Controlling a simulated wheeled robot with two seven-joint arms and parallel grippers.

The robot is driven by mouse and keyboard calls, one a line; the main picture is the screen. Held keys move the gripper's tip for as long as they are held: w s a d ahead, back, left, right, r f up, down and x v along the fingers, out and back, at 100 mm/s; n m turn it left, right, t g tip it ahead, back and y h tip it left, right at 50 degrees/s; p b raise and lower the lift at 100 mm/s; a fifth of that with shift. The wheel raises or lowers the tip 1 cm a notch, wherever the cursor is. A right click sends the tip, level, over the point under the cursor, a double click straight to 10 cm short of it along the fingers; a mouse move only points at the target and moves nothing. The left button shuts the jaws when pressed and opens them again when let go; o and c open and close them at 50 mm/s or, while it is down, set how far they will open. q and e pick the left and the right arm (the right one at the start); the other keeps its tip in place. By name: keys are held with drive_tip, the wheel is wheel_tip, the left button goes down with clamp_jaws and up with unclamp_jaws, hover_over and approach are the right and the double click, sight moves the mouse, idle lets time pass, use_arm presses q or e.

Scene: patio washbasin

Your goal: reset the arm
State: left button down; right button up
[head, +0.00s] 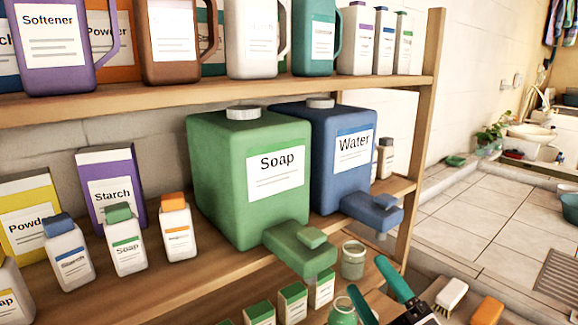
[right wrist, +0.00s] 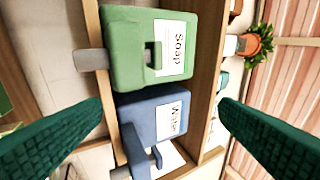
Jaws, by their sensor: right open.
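My right gripper (head: 366,274) is at the lower right of the head view, its two green fingers spread apart with nothing between them. In the right wrist view the same fingers (right wrist: 160,102) stand wide on either side of the picture. The green Soap dispenser (head: 240,180) and the blue Water dispenser (head: 335,185) stand side by side on the middle shelf. They also show sideways beyond the fingers in the right wrist view, Soap (right wrist: 128,55) above Water (right wrist: 150,110). My left gripper is not in view.
The wooden shelf (head: 180,285) holds several small bottles, a purple Starch box (head: 108,190) and a yellow powder box (head: 28,215). A pale green cup (head: 353,261) and a green jar (head: 342,312) are close to my right gripper. A brush (head: 451,294) lies right. Tiled floor (head: 480,225) is open beyond.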

drive_tip(key=s+d+f+m+g+h, duration=0.2)
drive_tip(key=d+f+m+g+h, duration=0.15)
drive_tip(key=f+m+h, duration=0.4)
drive_tip(key=s+d+f+m+g+h, duration=0.3)
drive_tip(key=d+f+m+h, duration=0.15)
drive_tip(key=f+m, duration=0.55)
drive_tip(key=s+f+m+g+y, duration=0.1)
drive_tip(key=s+f+m+g, duration=0.1)
drive_tip(key=s+f+g, duration=0.55)
drive_tip(key=s+f+m+g, duration=0.1)
drive_tip(key=s+f+g, duration=0.3)
drive_tip(key=s, duration=0.6)
drive_tip(key=s+f+x, duration=0.1)
drive_tip(key=s+x, duration=0.2)
drive_tip(key=x, duration=1)
drive_tip(key=s+x, duration=0.2)
drive_tip(key=x, duration=1.1)
drive_tip(key=s+d+f+g, duration=0.1)
drive_tip(key=s+f, duration=1.6)
drive_tip(key=s, duration=0.1)
drive_tip(key=shift+d, duration=0.35)
